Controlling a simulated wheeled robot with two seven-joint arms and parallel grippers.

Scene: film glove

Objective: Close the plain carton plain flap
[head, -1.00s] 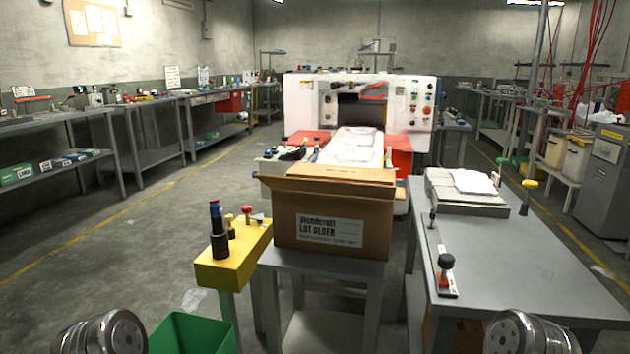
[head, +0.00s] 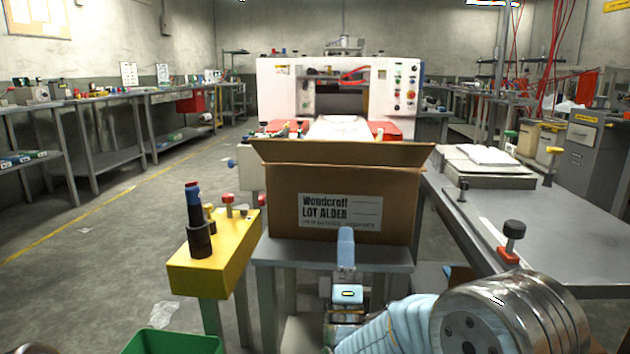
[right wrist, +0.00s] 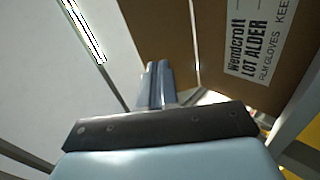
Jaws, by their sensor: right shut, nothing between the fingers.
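The plain brown carton (head: 285,200) stands upright on a small grey stand, with a white label reading "LOT ALDER" on its near face. Its long near flap (head: 340,153) stands out along the top edge, tilted up and outward and wider than the box; the carton's inside is hidden behind it. My right gripper (head: 346,234) is shut and empty, pointing up in front of the near face, below the flap and over the label's lower edge. In the right wrist view its fingertips (right wrist: 156,68) show beside the carton face (right wrist: 205,30); I cannot tell whether they touch. My left gripper is out of view.
A yellow box (head: 215,255) with upright knobs stands to the left of the carton. A grey table (head: 570,225) with a knobbed fixture is to the right. A white machine (head: 280,90) stands behind. A green bin (head: 170,343) is at the bottom left.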

